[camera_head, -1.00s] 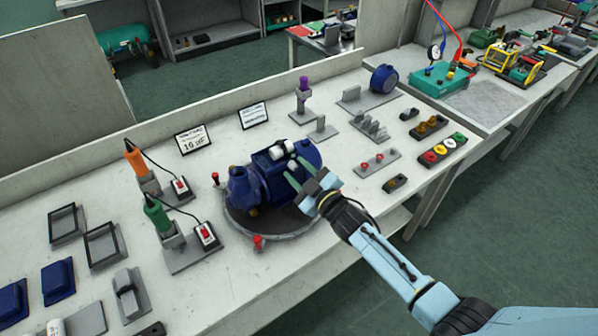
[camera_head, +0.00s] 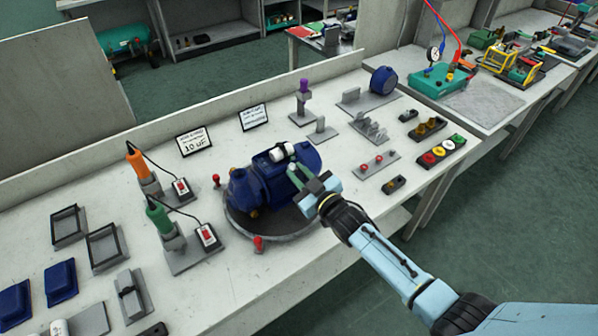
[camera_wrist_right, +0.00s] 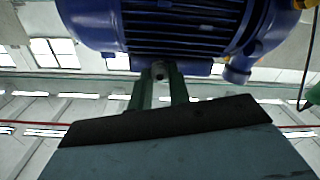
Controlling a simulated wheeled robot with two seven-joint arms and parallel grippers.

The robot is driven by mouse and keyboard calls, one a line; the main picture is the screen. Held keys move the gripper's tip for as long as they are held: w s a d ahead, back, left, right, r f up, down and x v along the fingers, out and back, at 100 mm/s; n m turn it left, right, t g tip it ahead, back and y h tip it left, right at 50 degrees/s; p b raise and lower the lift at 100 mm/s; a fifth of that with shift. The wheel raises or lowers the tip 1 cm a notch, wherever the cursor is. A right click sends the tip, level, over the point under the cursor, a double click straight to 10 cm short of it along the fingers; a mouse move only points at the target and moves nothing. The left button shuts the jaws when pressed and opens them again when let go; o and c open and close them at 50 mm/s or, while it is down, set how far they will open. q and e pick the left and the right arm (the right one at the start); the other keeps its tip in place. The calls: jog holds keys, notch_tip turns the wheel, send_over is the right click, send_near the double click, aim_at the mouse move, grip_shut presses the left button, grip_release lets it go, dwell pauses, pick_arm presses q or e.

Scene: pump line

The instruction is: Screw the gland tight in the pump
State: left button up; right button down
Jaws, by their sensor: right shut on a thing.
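The blue pump (camera_head: 262,186) lies on a round dark turntable (camera_head: 283,226) on the bench. In the right wrist view, the finned pump body (camera_wrist_right: 185,25) fills the top. My right gripper (camera_wrist_right: 160,85) is shut there on a small dark round part, likely the gland (camera_wrist_right: 159,71), right at the blue box. The fingers hide most of it, and its seating cannot be told. My left gripper is out of view.
Orange (camera_head: 136,162) and green (camera_head: 158,217) tools stand in holders left of the pump. Small part stands (camera_head: 376,164) and a button panel (camera_head: 442,151) are to the right. Open floor lies in front.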

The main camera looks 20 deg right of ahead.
jog(key=m, duration=0.3)
jog(key=shift+p, duration=0.35)
jog(key=shift+m, duration=0.4)
jog(key=m, duration=0.3)
jog(key=shift+m, duration=0.4)
jog(key=c, duration=1.4)
grip_release()
